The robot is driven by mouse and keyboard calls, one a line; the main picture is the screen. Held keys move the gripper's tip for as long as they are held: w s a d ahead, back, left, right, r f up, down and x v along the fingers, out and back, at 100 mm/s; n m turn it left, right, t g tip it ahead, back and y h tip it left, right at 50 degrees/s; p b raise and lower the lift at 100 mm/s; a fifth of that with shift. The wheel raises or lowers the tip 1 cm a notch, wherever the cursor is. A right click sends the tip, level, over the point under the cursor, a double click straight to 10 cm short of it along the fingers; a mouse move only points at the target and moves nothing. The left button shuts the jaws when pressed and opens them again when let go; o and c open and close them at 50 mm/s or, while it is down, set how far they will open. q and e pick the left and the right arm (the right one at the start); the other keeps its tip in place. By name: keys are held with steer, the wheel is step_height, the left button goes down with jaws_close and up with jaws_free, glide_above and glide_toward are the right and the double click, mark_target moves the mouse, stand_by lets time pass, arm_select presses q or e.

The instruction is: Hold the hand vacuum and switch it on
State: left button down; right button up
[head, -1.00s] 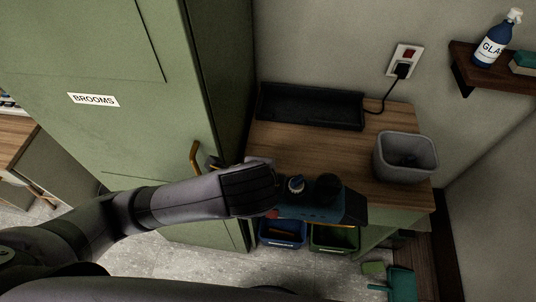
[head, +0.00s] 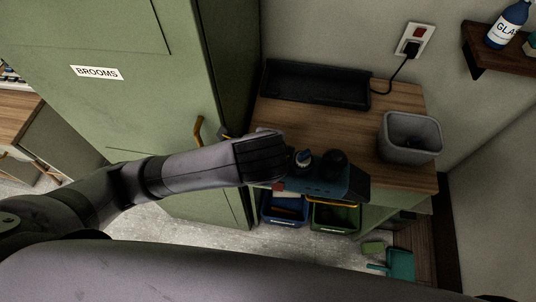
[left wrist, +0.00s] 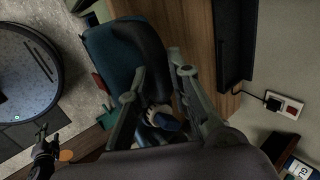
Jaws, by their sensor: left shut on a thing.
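The hand vacuum (head: 325,188) is dark blue-teal with black parts and a red button (head: 278,187) near its left end. It appears over the counter's front edge. Its body also shows in the left wrist view (left wrist: 112,52), with the red part at its side. My left gripper (left wrist: 162,74) is shut on the vacuum; the exact contact is partly hidden by the fingers and, in the head view, by my wrist. A dark claw-like part at the lower left of the left wrist view looks like my right gripper (left wrist: 42,135), too small to read its jaws.
The wooden counter (head: 300,118) carries a black tray (head: 317,86) and a grey bin (head: 412,137). A plugged outlet (head: 415,40) and a shelf (head: 486,50) are on the wall. Blue (head: 283,212) and green (head: 335,218) crates stand below. A green cabinet (head: 120,110) is left.

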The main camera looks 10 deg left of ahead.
arm_select(q)
steer(key=w+f, duration=0.2)
steer(key=w, duration=1.2)
steer(key=shift+w+a, duration=0.3)
steer(key=shift+w, duration=0.05)
steer(key=c, duration=1.8)
jaws_free()
steer(key=shift+s+a+f, duration=0.1)
steer(key=shift+s+f, duration=0.1)
steer(key=shift+c, duration=0.4)
jaws_close()
